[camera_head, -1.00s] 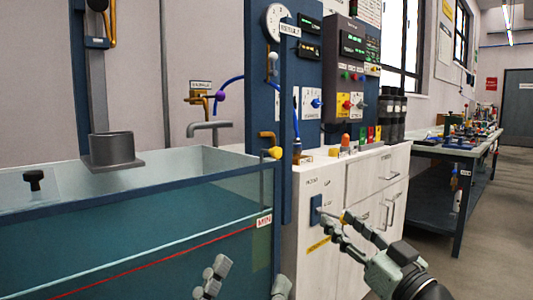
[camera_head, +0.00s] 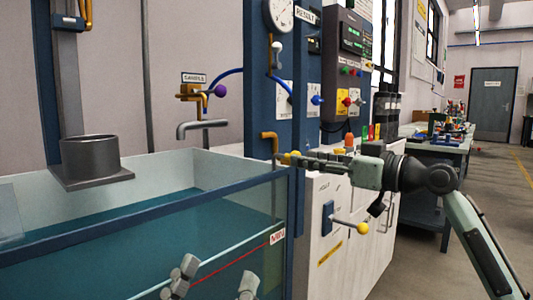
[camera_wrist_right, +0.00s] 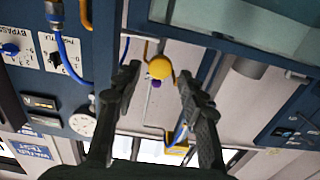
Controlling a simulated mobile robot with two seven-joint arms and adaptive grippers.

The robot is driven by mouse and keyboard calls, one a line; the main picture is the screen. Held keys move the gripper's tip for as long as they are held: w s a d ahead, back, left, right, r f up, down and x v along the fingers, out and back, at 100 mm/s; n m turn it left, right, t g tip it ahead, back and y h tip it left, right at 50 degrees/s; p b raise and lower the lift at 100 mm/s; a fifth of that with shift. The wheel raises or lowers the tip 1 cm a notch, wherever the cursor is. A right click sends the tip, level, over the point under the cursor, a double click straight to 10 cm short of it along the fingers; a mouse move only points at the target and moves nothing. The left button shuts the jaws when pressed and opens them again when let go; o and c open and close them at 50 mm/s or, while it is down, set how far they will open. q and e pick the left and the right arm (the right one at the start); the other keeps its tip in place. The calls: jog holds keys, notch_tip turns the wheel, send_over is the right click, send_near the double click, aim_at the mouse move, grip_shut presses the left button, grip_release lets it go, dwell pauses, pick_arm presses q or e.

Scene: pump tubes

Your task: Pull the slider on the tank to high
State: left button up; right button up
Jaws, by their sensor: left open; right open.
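The slider's yellow ball knob (camera_head: 283,158) is at the right corner of the glass tank (camera_head: 130,215), against the blue post. My right gripper (camera_head: 290,160) reaches in from the right at the knob's height and partly hides it. In the right wrist view the yellow knob (camera_wrist_right: 160,67) shows between the two open fingertips of the right gripper (camera_wrist_right: 160,85), with a visible gap on each side. My left gripper (camera_head: 214,279) is open and empty at the bottom, in front of the tank glass.
A lever with a yellow ball (camera_head: 362,228) sticks out of the white cabinet (camera_head: 310,250) below my right arm. A grey tap (camera_head: 200,128) and a grey cup on a bracket (camera_head: 90,155) stand over the tank. A blue panel (camera_head: 255,90) rises behind the knob.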

jog(key=shift+x, duration=3.95)
grip_shut()
